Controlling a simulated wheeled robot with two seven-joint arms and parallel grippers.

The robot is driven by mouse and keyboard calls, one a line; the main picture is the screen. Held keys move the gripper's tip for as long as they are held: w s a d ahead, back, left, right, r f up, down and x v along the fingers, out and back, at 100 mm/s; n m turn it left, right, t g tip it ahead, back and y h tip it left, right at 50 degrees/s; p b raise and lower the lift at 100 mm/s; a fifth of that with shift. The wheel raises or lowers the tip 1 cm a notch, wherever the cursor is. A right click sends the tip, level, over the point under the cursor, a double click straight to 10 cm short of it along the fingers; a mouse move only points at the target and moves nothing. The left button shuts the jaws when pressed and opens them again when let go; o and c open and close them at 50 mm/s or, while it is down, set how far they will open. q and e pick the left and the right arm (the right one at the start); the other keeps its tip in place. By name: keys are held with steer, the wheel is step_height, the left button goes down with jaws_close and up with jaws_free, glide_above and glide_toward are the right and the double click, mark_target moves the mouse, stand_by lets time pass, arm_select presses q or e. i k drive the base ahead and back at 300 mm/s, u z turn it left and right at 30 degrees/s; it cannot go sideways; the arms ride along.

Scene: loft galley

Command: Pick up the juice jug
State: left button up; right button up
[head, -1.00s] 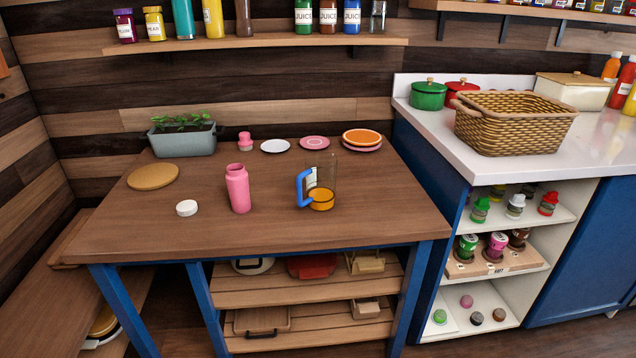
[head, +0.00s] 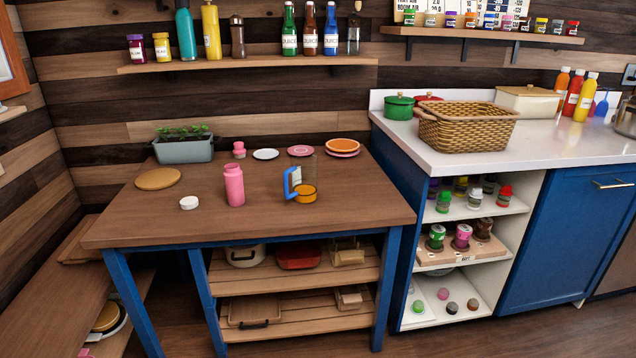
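The juice jug (head: 306,194) stands upright on the wooden table, right of the middle. It is clear, with a blue handle on its left side and orange juice at the bottom. A pink bottle (head: 234,186) stands to its left, apart from it. Neither of my grippers shows in the head view.
The wooden table (head: 150,222) also holds a white lid (head: 189,202), a round wooden board (head: 158,178), a planter (head: 184,150), a small pink shaker (head: 239,149) and plates (head: 342,147). A white counter (head: 440,160) with a wicker basket (head: 466,126) stands at the right. The table front is clear.

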mark_target(303, 169)
steer(key=z, duration=0.2)
steer(key=i, duration=1.05)
steer(key=u, duration=0.25)
